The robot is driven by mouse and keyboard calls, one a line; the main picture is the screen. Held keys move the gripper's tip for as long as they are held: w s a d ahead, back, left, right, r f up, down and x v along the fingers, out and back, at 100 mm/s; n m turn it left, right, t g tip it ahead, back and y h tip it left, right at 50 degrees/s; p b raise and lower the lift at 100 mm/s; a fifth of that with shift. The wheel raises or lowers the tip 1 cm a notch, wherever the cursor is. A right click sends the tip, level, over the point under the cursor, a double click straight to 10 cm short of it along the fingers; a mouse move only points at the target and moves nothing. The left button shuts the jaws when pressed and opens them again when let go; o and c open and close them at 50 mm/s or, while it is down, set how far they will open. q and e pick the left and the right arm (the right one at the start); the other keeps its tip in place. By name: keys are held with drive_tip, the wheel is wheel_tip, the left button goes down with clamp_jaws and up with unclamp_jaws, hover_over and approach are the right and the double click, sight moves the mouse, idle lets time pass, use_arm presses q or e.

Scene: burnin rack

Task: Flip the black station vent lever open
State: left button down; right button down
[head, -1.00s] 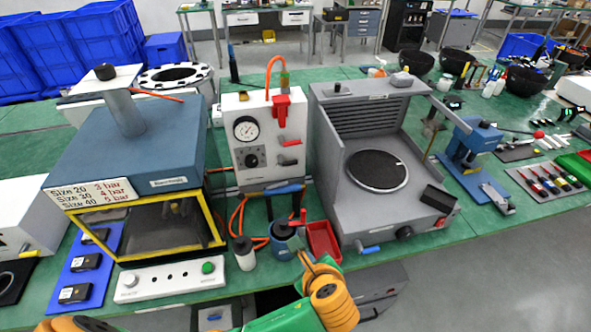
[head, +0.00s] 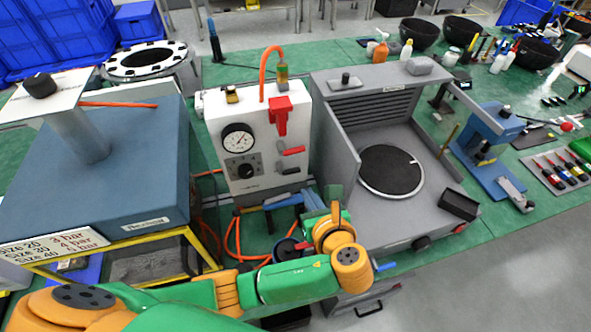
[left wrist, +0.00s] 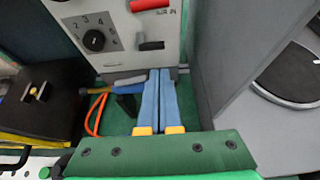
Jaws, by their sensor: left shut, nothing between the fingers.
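The black vent lever (head: 291,171) is on the front of the white station panel (head: 215,125), below a red lever (head: 293,151). In the left wrist view the black lever (left wrist: 148,46) sticks out sideways, right of the numbered knob. My right gripper is not in view.
A grey housing (head: 338,140) with a round black plate stands close on the right. A blue press box (head: 150,160) stands on the left. An orange hose (head: 240,235) and a blue-handled tool (left wrist: 95,90) lie below the panel.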

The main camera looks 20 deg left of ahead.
use_arm(q)
drive_tip(key=x, duration=0.9)
drive_tip(key=shift+w+a+f, duration=0.1)
drive_tip(key=shift+w+f, duration=0.05)
drive_tip(key=shift+w, duration=0.05)
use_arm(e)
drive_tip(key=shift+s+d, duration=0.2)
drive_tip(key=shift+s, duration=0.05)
